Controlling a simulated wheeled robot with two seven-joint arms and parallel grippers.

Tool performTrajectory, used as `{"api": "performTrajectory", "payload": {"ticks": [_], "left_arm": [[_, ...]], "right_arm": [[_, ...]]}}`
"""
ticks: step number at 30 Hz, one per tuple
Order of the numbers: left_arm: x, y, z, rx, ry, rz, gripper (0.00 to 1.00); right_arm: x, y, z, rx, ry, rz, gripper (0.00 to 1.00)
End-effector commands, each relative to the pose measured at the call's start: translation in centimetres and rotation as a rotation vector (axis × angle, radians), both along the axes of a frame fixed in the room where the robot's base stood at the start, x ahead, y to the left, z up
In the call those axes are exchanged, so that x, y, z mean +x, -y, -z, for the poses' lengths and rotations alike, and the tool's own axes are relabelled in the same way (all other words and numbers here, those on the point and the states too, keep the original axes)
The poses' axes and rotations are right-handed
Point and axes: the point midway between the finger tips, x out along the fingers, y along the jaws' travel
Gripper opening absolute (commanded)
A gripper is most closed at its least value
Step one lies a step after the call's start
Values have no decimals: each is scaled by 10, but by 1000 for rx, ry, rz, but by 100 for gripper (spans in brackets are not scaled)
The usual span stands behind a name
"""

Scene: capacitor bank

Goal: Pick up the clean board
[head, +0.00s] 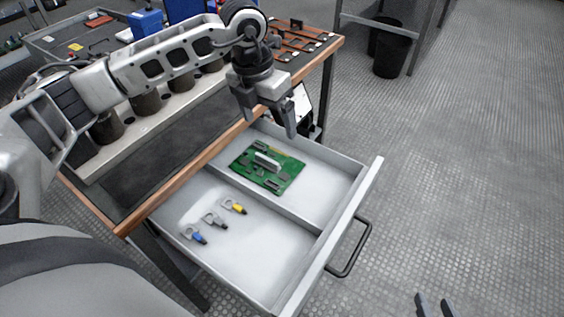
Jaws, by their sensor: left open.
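A green circuit board (268,168) lies flat in the far compartment of the open drawer (365,190). It has a pale raised component across its middle and looks clean. My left gripper (270,120) is open and empty, pointing down above the drawer's back end, just behind the board and apart from it. My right gripper (434,305) shows only its two fingertips at the bottom right edge, apart from each other with floor between them.
The near compartment holds a blue tag (194,236), a grey tag (215,220) and a yellow tag (234,207). A divider separates the compartments. The drawer handle (352,250) sticks out to the right. Dark cylinders (146,102) stand on the workbench. The floor at right is clear.

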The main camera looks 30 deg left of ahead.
Motion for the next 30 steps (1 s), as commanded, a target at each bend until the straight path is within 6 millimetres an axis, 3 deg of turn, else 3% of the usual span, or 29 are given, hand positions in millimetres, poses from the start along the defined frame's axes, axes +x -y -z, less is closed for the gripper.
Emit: {"api": "performTrajectory", "payload": {"ticks": [1, 5, 18, 26, 30], "left_arm": [[3, -15, -4, 54, 9, -27, 89], [6, -29, -3, 108, 10, -54, 89], [16, -27, 82, 106, 9, -50, 89], [18, -27, 101, 105, 11, -48, 89], [20, -29, 122, 105, 9, -48, 89]], "right_arm": [[-1, 0, 2, 1, 0, -2, 32], [-2, -1, 3, 2, -4, -3, 32], [-3, -7, 23, 12, -41, -17, 32], [1, -8, 29, 9, -49, -21, 32], [1, -8, 34, 12, -54, -22, 32]]}}
